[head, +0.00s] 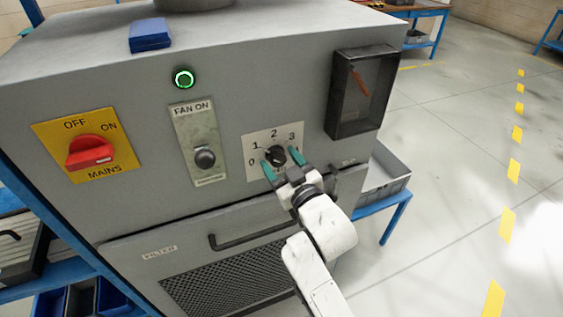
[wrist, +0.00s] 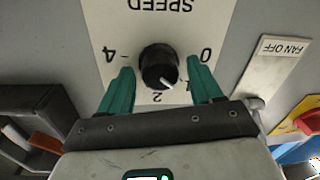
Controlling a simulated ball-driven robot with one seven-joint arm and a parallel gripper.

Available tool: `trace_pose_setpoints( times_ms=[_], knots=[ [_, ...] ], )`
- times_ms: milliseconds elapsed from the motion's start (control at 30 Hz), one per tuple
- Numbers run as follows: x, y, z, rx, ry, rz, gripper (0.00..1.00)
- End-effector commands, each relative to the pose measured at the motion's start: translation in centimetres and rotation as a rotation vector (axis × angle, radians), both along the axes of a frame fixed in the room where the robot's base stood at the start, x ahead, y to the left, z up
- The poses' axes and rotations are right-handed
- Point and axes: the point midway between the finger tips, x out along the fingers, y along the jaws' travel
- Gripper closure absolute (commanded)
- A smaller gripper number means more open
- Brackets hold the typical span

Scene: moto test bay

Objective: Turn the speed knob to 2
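The speed knob (wrist: 159,66) is round and black, on a white plate (wrist: 215,22) marked SPEED. In the wrist view the plate appears upside down. The knob's white pointer line lies between the 1 and the 2. The finger on the left hides the 3 there. The knob also shows in the head view (head: 275,155), partly behind my gripper. My gripper (wrist: 160,75) is open, its two green fingers on either side of the knob with a gap at each side. In the head view my gripper (head: 282,163) is in front of the plate.
Left of the plate are a FAN ON panel (head: 190,125) with a black switch and a red mains switch (head: 90,152). A green-lit ring button (head: 183,78) is above. A dark clear-fronted box (head: 365,90) juts out at the right. A drawer handle (head: 250,233) is below.

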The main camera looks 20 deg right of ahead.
Motion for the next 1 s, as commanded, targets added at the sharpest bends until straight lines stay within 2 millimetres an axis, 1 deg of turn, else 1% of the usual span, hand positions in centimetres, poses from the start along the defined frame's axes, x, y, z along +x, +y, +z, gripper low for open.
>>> trace_pose_setpoints(
  times_ms=[33, 67, 500, 533, 767, 1000],
  knots=[
    [-0.01, 0.0, -0.01, 0.0, 0.0, 0.0, 0.4],
    [-0.01, 0.0, -0.01, 0.0, 0.0, 0.0, 0.43],
    [-0.03, 0.0, -0.02, 0.0, 0.001, 0.0, 0.85],
    [-0.03, 0.01, -0.02, 0.0, 0.001, 0.0, 0.87],
    [-0.02, 0.04, -0.14, 0.024, 0.001, 0.0, 0.87],
    [0.01, 0.03, -0.31, 0.137, -0.002, 0.001, 0.87]
  ],
)
